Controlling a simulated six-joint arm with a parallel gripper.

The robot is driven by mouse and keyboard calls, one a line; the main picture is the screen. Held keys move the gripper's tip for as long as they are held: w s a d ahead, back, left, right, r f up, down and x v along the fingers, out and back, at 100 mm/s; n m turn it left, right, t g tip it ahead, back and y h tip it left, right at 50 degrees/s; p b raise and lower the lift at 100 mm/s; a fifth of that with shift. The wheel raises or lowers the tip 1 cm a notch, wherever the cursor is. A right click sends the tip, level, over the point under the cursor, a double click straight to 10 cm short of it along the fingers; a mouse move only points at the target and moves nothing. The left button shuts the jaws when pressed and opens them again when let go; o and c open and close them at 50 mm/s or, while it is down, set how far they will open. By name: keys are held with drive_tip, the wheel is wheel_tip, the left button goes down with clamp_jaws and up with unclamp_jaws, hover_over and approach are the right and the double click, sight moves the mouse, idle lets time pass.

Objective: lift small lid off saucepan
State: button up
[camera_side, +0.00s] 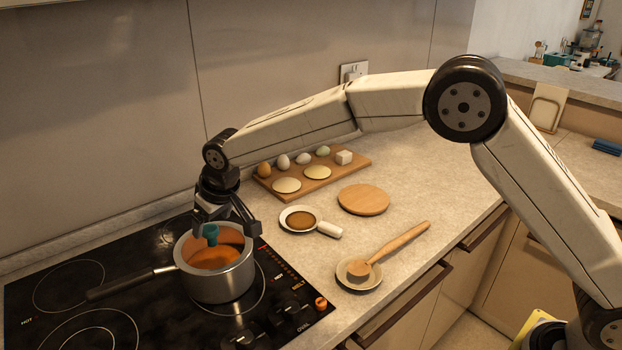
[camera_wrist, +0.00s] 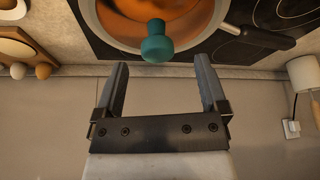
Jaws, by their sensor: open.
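The steel saucepan (camera_side: 222,283) stands on the black cooktop, its dark handle pointing left. Its inside looks orange, and a teal knob (camera_side: 211,233) stands up at its middle. The knob also shows in the wrist view (camera_wrist: 157,42). I take it as the lid's knob, but the lid's disc and edge cannot be made out against the orange. My gripper (camera_side: 226,224) is over the pan, fingers pointing down. In the wrist view the gripper (camera_wrist: 160,75) is open and empty, with the knob in line with the gap, just past the fingertips.
The cooktop (camera_side: 75,285) sits against the back wall.

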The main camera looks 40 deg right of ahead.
sight(210, 228)
drive_tip(key=shift+x, duration=2.4)
drive_tip(key=shift+w+d+r, duration=0.1)
drive_tip(key=shift+w+d, duration=0.05)
drive_tip(key=shift+c, duration=0.2)
clamp_jaws()
